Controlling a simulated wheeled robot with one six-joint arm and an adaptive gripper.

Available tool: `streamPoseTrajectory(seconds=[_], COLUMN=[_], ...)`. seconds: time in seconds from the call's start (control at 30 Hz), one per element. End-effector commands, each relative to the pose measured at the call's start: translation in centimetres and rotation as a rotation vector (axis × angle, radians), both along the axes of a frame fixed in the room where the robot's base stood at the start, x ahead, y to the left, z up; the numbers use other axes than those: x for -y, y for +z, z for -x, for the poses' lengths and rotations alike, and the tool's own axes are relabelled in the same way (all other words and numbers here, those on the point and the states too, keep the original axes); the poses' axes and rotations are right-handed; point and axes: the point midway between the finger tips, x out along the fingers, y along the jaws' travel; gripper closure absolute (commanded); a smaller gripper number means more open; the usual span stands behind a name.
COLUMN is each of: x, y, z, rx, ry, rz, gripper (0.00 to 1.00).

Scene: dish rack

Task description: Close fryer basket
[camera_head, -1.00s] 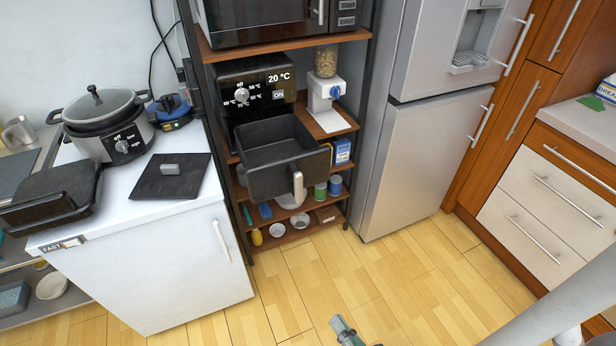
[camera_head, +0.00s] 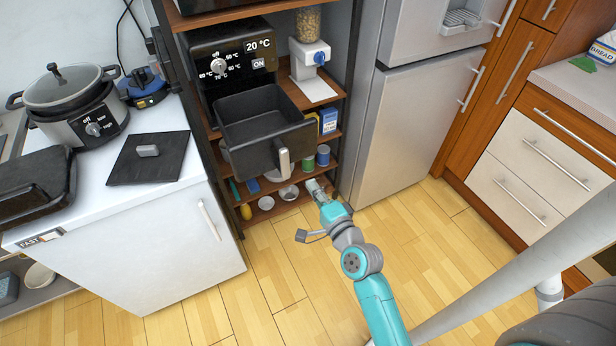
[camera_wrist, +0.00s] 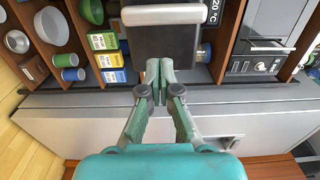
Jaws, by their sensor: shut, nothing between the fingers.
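The black fryer basket (camera_head: 258,118) is pulled out of the air fryer (camera_head: 230,58) on the shelf and stands open toward me. Its front carries a silver-grey handle (camera_head: 283,160). My gripper (camera_head: 313,186) is in front of the shelf, below and to the right of the handle, apart from it in the head view. In the wrist view my gripper (camera_wrist: 158,68) has its fingers together and empty. A dark part of the fryer basket (camera_wrist: 165,45) lies just beyond the fingertips; whether they touch it I cannot tell.
The shelf holds a dispenser (camera_head: 309,57) beside the fryer, with cans and bowls below. A white counter (camera_head: 150,235) with a slow cooker (camera_head: 78,105) stands left. The fridge (camera_head: 405,140) stands close on the right. The wooden floor in front is clear.

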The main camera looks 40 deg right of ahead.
Motion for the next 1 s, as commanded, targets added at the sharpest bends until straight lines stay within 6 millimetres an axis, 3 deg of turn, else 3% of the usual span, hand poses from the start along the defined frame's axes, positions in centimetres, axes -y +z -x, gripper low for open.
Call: streamPoseTrajectory(seconds=[0.6,0.8,1.0], x=[2.7,3.2,3.4], y=[0.1,0.0,0.0], z=[-9.6,-11.5,-12.2], rx=[0.000,0.000,-0.001], ry=[0.001,0.001,0.000], rz=[0.002,0.001,0.002], gripper=[1.00,1.00,1.00])
